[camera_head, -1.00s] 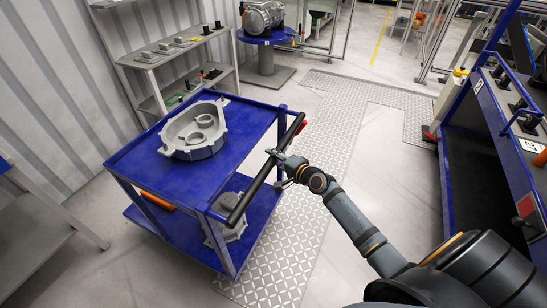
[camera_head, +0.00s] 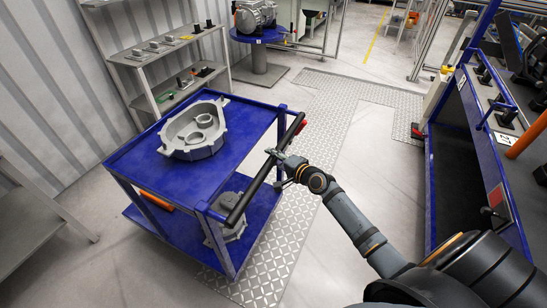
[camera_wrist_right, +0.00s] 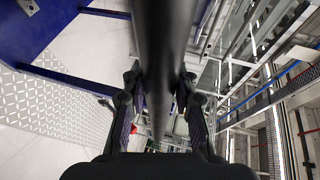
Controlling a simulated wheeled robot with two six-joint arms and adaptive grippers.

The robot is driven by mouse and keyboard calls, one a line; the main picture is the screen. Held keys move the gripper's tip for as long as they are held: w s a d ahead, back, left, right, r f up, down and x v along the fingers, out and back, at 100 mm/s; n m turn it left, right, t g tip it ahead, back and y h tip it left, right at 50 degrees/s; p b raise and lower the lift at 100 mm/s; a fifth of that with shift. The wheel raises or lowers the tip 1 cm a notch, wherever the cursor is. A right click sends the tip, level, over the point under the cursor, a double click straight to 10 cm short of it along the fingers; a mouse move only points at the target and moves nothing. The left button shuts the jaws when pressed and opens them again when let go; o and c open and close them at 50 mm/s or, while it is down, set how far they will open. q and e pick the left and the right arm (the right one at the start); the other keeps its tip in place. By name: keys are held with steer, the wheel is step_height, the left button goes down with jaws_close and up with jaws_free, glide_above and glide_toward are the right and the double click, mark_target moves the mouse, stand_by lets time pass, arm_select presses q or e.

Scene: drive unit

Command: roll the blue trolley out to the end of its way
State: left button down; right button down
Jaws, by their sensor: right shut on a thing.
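The blue trolley (camera_head: 236,165) stands left of centre in the head view. It has two blue shelves and a black push bar (camera_head: 256,184) along its right side. A grey cast housing (camera_head: 194,130) sits on its top shelf, and another grey part (camera_head: 231,200) sits on the lower shelf. My right gripper (camera_head: 279,160) is shut on the push bar near its middle. In the right wrist view the bar (camera_wrist_right: 163,50) runs between the two fingers (camera_wrist_right: 160,95). My left gripper is not in view.
A grey shelf rack (camera_head: 160,62) stands at the wall behind the trolley. A blue round stand (camera_head: 258,36) with a machine part is at the back. A blue workstation (camera_head: 470,150) is on the right. A patterned floor strip (camera_head: 318,120) runs beside the trolley, with clear floor around it.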

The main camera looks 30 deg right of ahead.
steer(key=shift+s+f, duration=0.1)
steer(key=shift+f, duration=0.05)
steer(key=c, duration=1.4)
jaws_free()
steer(key=o, duration=0.4)
steer(key=shift+s+d, duration=0.1)
steer(key=shift+d, duration=0.05)
steer(key=v, duration=0.7)
steer(key=shift+s, duration=0.3)
